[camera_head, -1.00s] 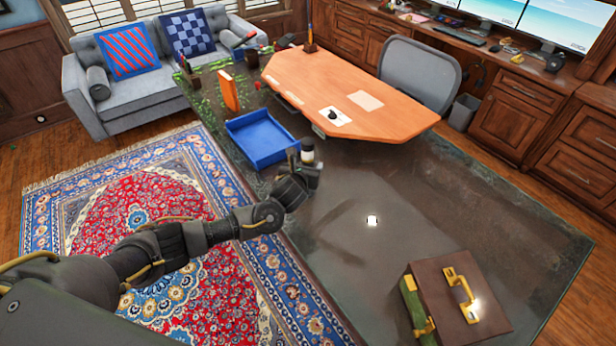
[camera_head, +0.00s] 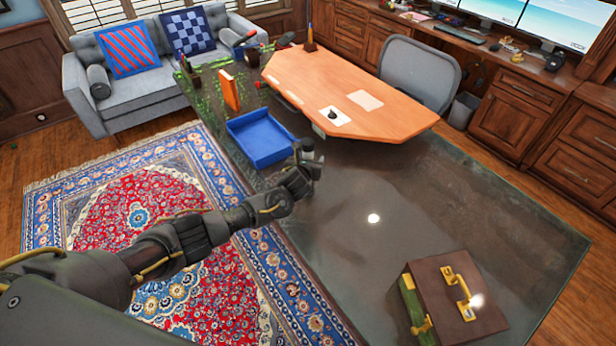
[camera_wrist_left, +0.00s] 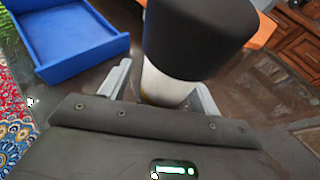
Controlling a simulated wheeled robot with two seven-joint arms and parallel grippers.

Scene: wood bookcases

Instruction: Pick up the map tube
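The map tube (camera_wrist_left: 168,82) stands out in the left wrist view as a pale cylinder with a wide black cap (camera_wrist_left: 198,32). My left gripper (camera_wrist_left: 162,92) has one finger on each side of its pale body. A narrow gap shows beside the left finger, so the gripper looks open around the tube. In the head view my left gripper (camera_head: 308,158) is above the dark glass table, near the blue tray's right corner. The tube is mostly hidden by the gripper there. My right gripper is not in view.
A blue tray (camera_head: 284,158) sits just behind the gripper on the glass table (camera_head: 440,205). An orange wooden desktop (camera_head: 345,85) lies beyond it. A brown case (camera_head: 450,290) stands at the front right. The table's middle is clear.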

